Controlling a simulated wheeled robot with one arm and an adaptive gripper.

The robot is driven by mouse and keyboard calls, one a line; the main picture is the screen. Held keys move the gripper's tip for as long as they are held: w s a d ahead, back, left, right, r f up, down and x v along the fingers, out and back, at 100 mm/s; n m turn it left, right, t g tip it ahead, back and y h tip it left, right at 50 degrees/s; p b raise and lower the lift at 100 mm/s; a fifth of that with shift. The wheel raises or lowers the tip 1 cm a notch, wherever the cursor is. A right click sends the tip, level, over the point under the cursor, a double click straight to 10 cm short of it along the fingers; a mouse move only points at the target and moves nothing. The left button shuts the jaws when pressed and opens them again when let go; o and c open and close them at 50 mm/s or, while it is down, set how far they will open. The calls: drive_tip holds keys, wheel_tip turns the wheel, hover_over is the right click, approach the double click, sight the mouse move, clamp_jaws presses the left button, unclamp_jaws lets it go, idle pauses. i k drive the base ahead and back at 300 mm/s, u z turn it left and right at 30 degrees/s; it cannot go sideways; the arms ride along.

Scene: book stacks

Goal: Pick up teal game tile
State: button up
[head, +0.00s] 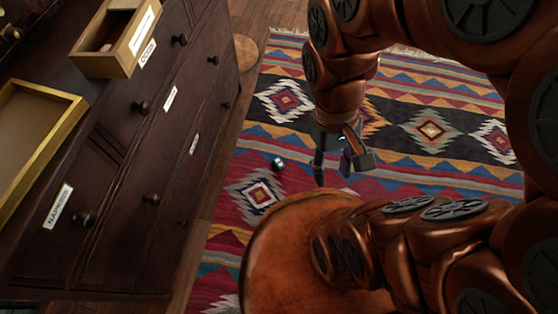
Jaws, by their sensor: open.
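A small dark block with teal and pale faces, which looks like the teal game tile (278,163), lies on the patterned rug (430,130) near the middle of the head view. My gripper (334,168) points down over the rug to the right of the tile. Its fingers are apart and I see nothing between them. The gripper is clear of the tile in the picture; its exact height above the rug is hard to tell.
A dark wooden drawer cabinet (150,140) fills the left side. Two drawers stand open, one small (118,62) and one with a yellow rim (42,90). A round wooden thing (246,52) is at the cabinet's far end. The rug around the tile is clear.

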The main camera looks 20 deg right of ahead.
sight(279, 163)
drive_tip(key=u, duration=3.6)
drive_tip(key=k, duration=1.9)
drive_tip(key=z, duration=0.85)
